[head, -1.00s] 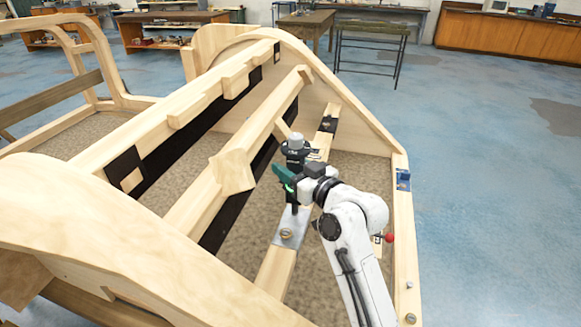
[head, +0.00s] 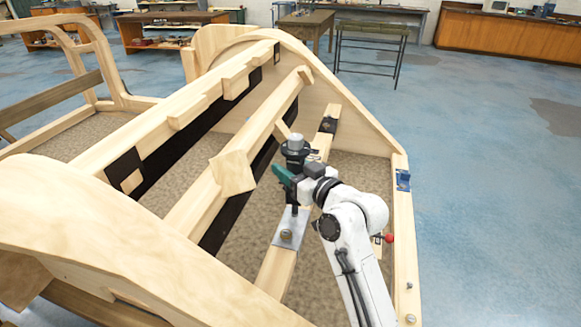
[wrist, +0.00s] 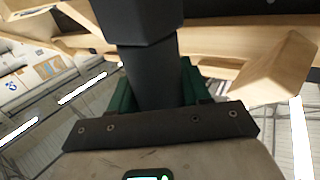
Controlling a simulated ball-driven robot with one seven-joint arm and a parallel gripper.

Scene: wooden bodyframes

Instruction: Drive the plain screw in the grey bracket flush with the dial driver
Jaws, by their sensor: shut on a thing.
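The grey bracket (head: 278,240) is a flat plate on a wooden rail, with a small brass-coloured screw head (head: 286,235) showing on it. My gripper (head: 284,176), with green fingers, is shut on the dial driver (head: 295,146), a dark upright tool with a grey top. The driver's dark shaft reaches down to the far part of the bracket, behind the visible screw head. I cannot tell whether its tip touches a screw there. In the wrist view the dark driver body (wrist: 152,75) stands between the green fingers; its tip and the bracket are hidden.
Wooden beams (head: 215,185) of the bodyframe run left of my gripper. The frame's right side rail (head: 402,235) carries a blue part (head: 403,180), and a red knob (head: 389,238) is beside it. Open blue floor lies to the right.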

